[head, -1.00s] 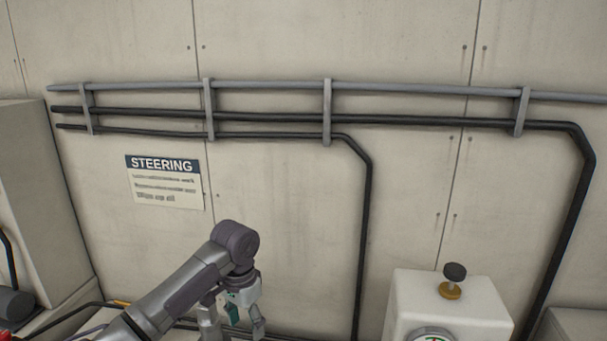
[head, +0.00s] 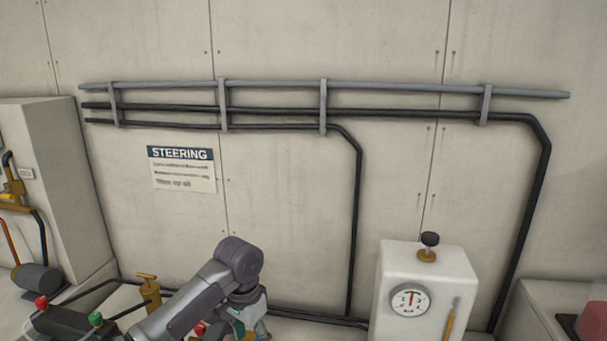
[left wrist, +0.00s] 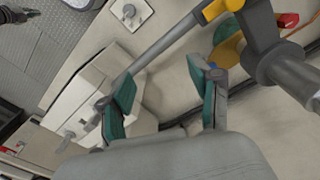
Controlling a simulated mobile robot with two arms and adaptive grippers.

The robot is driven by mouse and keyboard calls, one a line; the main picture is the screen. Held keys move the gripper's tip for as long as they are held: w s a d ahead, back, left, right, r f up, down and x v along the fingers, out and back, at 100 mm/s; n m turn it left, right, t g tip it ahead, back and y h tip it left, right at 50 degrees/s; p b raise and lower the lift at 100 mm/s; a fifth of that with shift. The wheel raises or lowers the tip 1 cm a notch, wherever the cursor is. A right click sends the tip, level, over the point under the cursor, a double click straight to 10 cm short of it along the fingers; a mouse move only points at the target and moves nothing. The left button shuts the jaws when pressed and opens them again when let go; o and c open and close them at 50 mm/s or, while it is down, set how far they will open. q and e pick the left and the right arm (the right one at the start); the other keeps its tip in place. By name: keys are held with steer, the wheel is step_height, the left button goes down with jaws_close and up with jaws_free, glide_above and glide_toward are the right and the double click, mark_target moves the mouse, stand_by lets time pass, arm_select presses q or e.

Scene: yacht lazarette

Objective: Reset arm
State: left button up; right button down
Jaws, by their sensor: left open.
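My left arm comes in from the bottom left of the head view. Its gripper (head: 250,325) hangs at the bottom edge, left of the white tank (head: 423,280), and its tips are partly cut off. In the left wrist view the two green-padded fingers (left wrist: 166,92) are spread apart, with nothing held between them. My right gripper is not in view.
A white tank with a gauge (head: 410,300) and a dark-topped cap (head: 428,246) stands at right. A brass valve (head: 149,292) and red and green knobs lie near my left arm. Pipes (head: 355,220) run along the wall by a STEERING sign (head: 181,169).

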arm_select(q)
steer(key=s+d+f+t+h, duration=0.1)
steer(key=s+d+f+h, duration=0.3)
steer(key=s+f, duration=0.9)
steer(key=s+a+r+n+t+y, duration=0.1)
steer(key=s+a+n+y, duration=0.15)
steer(key=s+a, duration=0.6)
steer(key=s+a+r+n+t+y, duration=0.1)
steer(key=s+a+n+t+y, duration=0.3)
steer(key=s, duration=0.7)
step_height(320, 180, down, 31)
steer(key=s+m+g+h+b, duration=0.1)
steer(key=m+g+h+b, duration=0.1)
steer(key=g+b, duration=0.25)
steer(key=s+a+f+b, duration=0.2)
steer(key=s+f, duration=0.6)
steer(key=f, duration=0.2)
steer(key=s+a+f+b, duration=0.1)
steer(key=s+f+b, duration=0.2)
steer(key=s+f, duration=0.6)
step_height(320, 180, down, 3)
steer(key=shift+a+r, duration=0.2)
steer(key=shift+a, duration=0.2)
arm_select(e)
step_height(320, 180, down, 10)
